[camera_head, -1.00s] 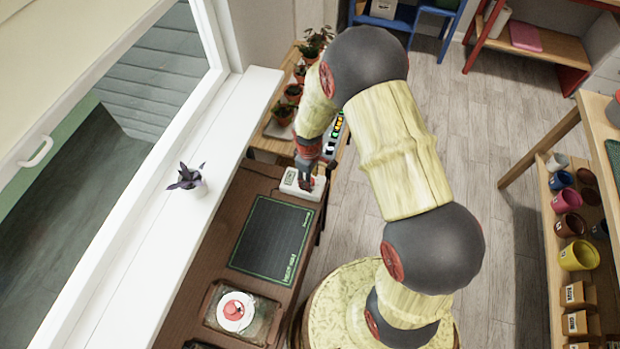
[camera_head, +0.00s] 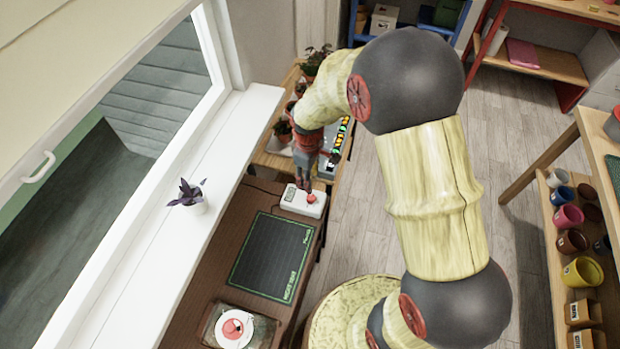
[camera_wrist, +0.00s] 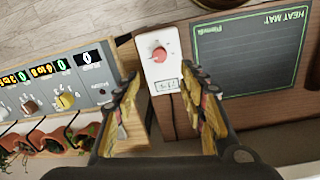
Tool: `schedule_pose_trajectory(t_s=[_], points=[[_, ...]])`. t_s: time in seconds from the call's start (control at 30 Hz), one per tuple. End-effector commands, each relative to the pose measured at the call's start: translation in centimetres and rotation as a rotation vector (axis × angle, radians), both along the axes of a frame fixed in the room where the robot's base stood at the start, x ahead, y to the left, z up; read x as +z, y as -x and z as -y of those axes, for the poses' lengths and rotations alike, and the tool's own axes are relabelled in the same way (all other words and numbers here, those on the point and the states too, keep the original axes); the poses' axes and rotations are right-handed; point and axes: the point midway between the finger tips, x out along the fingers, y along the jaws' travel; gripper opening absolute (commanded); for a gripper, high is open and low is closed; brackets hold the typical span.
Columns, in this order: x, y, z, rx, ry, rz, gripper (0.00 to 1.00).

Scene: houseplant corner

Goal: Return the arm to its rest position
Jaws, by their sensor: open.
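My gripper (camera_head: 304,176) is above the far end of the brown bench, close to a white control box with a red knob (camera_head: 303,201). In the wrist view my gripper (camera_wrist: 163,98) has its two fingers wide apart with nothing between them. The white box (camera_wrist: 158,72) shows beyond the fingertips, with its red knob and small display in sight. My arm bends from my base up and over to the bench.
A dark heat mat (camera_head: 271,257) lies on the bench, with a tray (camera_head: 207,330) nearer. A grey panel with lit displays (camera_wrist: 62,88) and potted plants (camera_wrist: 48,139) stand beside the box. A purple plant (camera_head: 190,196) sits on the windowsill. Shelves stand at right.

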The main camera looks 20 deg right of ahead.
Motion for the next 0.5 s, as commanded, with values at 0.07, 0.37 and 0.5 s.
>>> schedule_pose_trajectory(t_s=[0.07,0.37,0.5], points=[[-0.01,0.00,0.00,0.000,0.000,0.000,0.42],[-0.02,-0.02,0.01,-0.005,0.000,0.000,0.42],[-0.03,0.31,0.02,-0.067,-0.001,-0.009,0.42]])
